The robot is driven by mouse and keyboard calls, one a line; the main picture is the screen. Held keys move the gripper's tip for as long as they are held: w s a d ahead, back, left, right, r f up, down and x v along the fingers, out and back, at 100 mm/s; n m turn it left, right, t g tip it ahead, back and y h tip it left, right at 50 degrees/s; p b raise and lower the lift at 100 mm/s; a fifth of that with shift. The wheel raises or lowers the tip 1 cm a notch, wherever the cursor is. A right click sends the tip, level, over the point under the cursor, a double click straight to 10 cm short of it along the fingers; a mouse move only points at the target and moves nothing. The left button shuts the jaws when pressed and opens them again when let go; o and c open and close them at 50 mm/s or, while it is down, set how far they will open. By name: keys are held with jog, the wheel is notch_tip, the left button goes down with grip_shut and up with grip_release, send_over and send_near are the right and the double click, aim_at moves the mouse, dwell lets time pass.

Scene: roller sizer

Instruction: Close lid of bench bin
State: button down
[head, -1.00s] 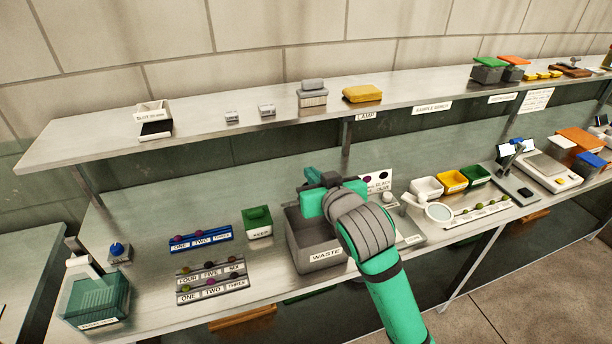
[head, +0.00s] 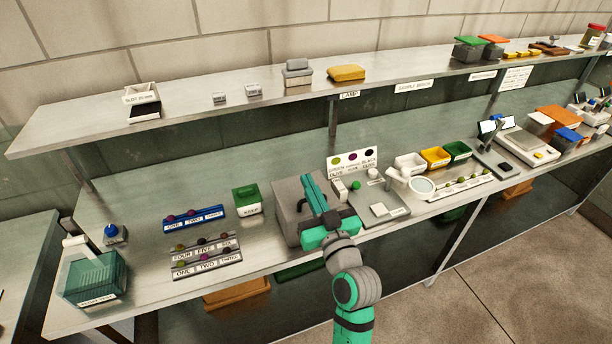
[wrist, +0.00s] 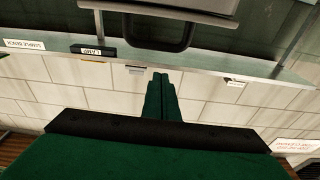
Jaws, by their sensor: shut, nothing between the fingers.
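The grey bench bin (head: 285,226) stands mid-bench, partly behind my arm in the head view. A flat grey panel that looks like its lid (head: 287,192) covers the top where the opening showed earlier; whether it sits fully down is hard to tell. My green gripper (head: 310,185) is over the bin's right part, its fingers together and empty. In the wrist view, the shut fingers (wrist: 162,82) point toward a dark U-shaped handle (wrist: 160,42) under a grey edge; I cannot tell whether they touch.
A green KEEP bin (head: 246,200) and labelled sample racks (head: 205,258) lie left of the bin. A small scale-like plate (head: 380,208) and a magnifier (head: 421,186) are close on the right. A shelf (head: 220,112) runs above the bench.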

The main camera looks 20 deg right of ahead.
notch_tip(320, 180, down, 6)
jog(key=s, duration=0.2)
jog(key=shift+s, duration=0.2)
jog(key=shift+a, duration=0.1)
dwell(0.5)
notch_tip(320, 180, up, 5)
jog(key=s+f, duration=0.4)
jog(key=s, duration=0.5)
jog(key=shift+s+a+f, duration=0.15)
jog(key=shift+s+f, duration=0.1)
jog(key=shift+f, duration=0.05)
